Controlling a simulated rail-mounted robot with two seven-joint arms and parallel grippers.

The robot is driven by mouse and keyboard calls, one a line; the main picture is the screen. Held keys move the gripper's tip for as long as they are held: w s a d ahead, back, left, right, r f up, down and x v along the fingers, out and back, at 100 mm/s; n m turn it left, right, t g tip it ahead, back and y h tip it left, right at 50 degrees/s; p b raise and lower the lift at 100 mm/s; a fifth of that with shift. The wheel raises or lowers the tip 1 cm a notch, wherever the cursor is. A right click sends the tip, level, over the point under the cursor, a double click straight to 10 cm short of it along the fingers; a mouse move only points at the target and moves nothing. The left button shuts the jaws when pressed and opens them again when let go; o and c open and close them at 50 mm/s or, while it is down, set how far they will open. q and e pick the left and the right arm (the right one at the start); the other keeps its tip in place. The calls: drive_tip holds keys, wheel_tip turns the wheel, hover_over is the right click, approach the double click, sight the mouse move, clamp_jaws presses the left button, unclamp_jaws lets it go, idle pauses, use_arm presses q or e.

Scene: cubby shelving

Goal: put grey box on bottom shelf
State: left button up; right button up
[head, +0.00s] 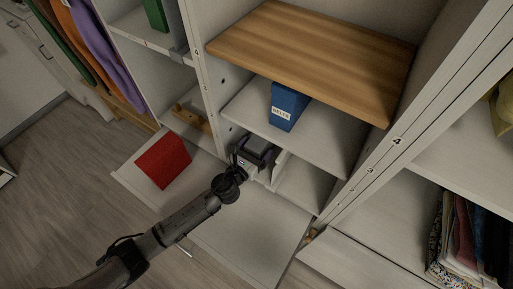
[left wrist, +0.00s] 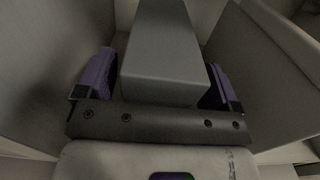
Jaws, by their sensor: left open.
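The grey box (left wrist: 163,50) fills the middle of the left wrist view, inside a pale compartment. My left gripper (left wrist: 160,78) is open, with one purple-padded finger on each side of the box; I cannot tell whether the pads touch it. In the head view my left gripper (head: 256,156) reaches into the front of the low compartment, and the box cannot be made out clearly there. The bottom shelf (head: 303,187) shows pale and bare to the right of the gripper. My right gripper is not in view.
A blue box (head: 287,105) labelled DELTA stands on the shelf above, under a wooden shelf (head: 315,55). A red box (head: 163,162) lies on a lowered panel at left. Another pale panel (head: 255,235) extends in front.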

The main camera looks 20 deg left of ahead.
use_arm(q)
drive_tip(key=s+a+p, duration=0.1)
drive_tip(key=s+a, duration=0.1)
drive_tip(key=s, duration=0.9)
drive_tip(key=shift+s+a, duration=0.15)
drive_tip(key=shift+s, duration=0.1)
